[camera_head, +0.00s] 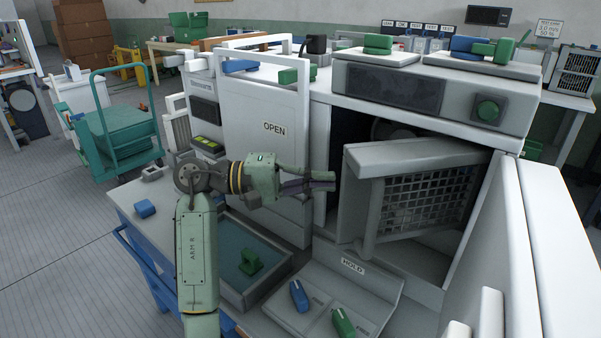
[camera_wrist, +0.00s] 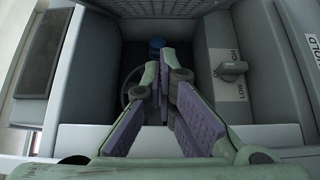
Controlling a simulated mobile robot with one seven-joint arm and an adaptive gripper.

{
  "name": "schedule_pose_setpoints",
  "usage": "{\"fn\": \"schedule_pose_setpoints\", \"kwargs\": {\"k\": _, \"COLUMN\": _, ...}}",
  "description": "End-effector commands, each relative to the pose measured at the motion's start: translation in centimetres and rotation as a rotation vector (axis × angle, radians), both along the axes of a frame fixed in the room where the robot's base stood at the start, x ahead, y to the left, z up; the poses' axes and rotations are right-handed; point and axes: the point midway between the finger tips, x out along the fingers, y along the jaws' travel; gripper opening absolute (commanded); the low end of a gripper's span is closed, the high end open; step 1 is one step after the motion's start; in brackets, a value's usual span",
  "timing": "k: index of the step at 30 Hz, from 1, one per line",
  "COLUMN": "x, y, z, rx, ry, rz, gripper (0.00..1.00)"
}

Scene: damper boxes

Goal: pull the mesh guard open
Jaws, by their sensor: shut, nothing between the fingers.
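The mesh guard (camera_head: 425,200) is a grey framed door with a dark grid. It stands at an angle out of the opening in the right part of the cabinet, partly open. An upright grey bar (camera_head: 373,212) runs along its left side. My gripper (camera_head: 333,181) is left of the guard, in front of the cabinet, pointing right. Its purple-padded fingers are shut and empty, with a visible gap to the bar. In the wrist view the fingertips (camera_wrist: 164,62) meet in front of a dark recess, and a strip of mesh (camera_wrist: 160,7) shows at the top.
A white OPEN panel (camera_head: 265,150) stands behind my arm. A tall white door (camera_head: 510,235) stands at the right. A HOLD tray (camera_head: 352,266) with blue and green pieces lies below. The wrist view shows a grey dial (camera_wrist: 230,70) and a blue knob (camera_wrist: 155,44).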

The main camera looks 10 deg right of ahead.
Motion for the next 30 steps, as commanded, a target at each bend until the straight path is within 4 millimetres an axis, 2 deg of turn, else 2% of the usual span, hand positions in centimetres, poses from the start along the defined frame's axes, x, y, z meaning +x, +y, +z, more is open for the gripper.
{"fn": "schedule_pose_setpoints", "kwargs": {"k": 1, "x": -0.4, "y": -1.2, "z": 0.3, "rx": 0.0, "ry": -0.001, "rz": -0.004, "gripper": 0.0}}
{"fn": "schedule_pose_setpoints", "kwargs": {"k": 5, "x": -1.1, "y": -3.7, "z": 0.3, "rx": 0.0, "ry": -0.001, "rz": -0.003, "gripper": 0.0}}
{"fn": "schedule_pose_setpoints", "kwargs": {"k": 9, "x": -3.3, "y": -3.3, "z": 0.2, "rx": -0.001, "ry": -0.001, "rz": 0.001, "gripper": 0.0}}
{"fn": "schedule_pose_setpoints", "kwargs": {"k": 12, "x": -4.2, "y": -3.3, "z": 0.1, "rx": -0.001, "ry": -0.001, "rz": 0.001, "gripper": 0.0}}
{"fn": "schedule_pose_setpoints", "kwargs": {"k": 26, "x": -4.9, "y": -3.2, "z": 0.0, "rx": 0.0, "ry": -0.001, "rz": 0.001, "gripper": 0.0}}
{"fn": "schedule_pose_setpoints", "kwargs": {"k": 30, "x": -5.6, "y": -3.1, "z": -0.1, "rx": 0.0, "ry": -0.003, "rz": 0.027, "gripper": 0.0}}
